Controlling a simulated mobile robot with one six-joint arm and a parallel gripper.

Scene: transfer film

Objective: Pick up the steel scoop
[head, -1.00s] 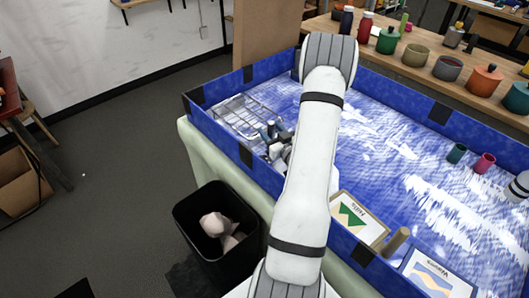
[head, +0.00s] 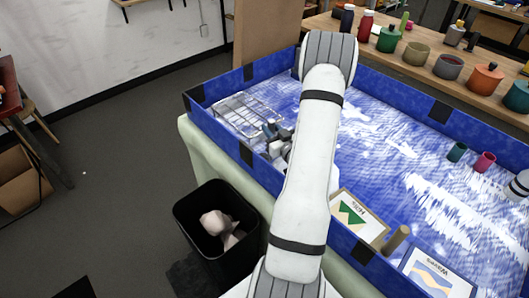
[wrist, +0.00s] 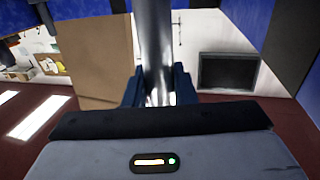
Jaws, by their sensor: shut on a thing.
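My gripper (wrist: 157,88) shows in the wrist view, its two dark blue fingers shut on a grey metallic shaft. This shaft, which looks like part of the steel scoop (wrist: 154,35), runs from between the fingers to the top edge of the picture. The rest of it is out of the wrist view. In the head view my gripper (head: 269,131) is small and partly hidden by my arm, beside the wire rack. I cannot make out the scoop there.
The wire rack (head: 236,106) stands in the left corner of the blue-walled tray (head: 215,122). Framed cards (head: 358,218) lean by the tray's front wall. Pink (head: 484,163) and teal (head: 457,153) cups stand at the right. A black bin (head: 190,222) stands on the floor. The tray's middle is clear.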

